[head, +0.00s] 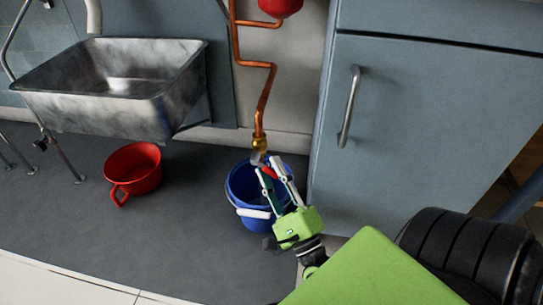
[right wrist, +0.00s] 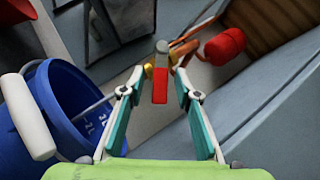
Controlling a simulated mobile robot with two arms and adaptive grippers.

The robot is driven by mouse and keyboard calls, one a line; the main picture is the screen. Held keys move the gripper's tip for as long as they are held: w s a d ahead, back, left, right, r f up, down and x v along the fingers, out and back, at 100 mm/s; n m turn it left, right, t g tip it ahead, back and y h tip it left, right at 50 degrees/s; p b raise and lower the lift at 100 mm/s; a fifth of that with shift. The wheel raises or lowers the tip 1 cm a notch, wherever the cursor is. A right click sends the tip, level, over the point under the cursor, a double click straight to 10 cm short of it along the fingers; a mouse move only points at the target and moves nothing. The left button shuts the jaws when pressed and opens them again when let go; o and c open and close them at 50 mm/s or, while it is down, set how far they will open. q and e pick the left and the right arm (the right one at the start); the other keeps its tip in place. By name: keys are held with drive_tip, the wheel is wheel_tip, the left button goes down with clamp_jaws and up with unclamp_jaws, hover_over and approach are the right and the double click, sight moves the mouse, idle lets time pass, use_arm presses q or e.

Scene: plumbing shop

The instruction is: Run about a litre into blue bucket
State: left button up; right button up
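The blue bucket (head: 232,197) stands on the floor under the brass tap (head: 259,143) at the end of the copper pipe. It has a white handle grip. In the right wrist view the bucket (right wrist: 35,135) is at the left, with litre marks on its inner wall. My right gripper (head: 268,164) is open above the bucket, at the tap. In the right wrist view the red tap lever (right wrist: 160,86) lies between its two spread fingertips, with gaps on both sides. No water stream is visible. The bucket's bottom is hidden in the head view. My left gripper is not in view.
A red pot-like container (head: 133,168) with a handle stands on the floor to the left. A metal sink (head: 110,85) is above it. A grey cabinet (head: 420,120) with a bar handle (head: 350,107) is close on the right. A red object (head: 281,7) sits higher on the pipework.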

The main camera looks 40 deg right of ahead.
drive_tip(key=v, duration=0.7)
drive_tip(key=shift+s, duration=0.2)
drive_tip(key=shift+f, duration=0.1)
idle(7.0)
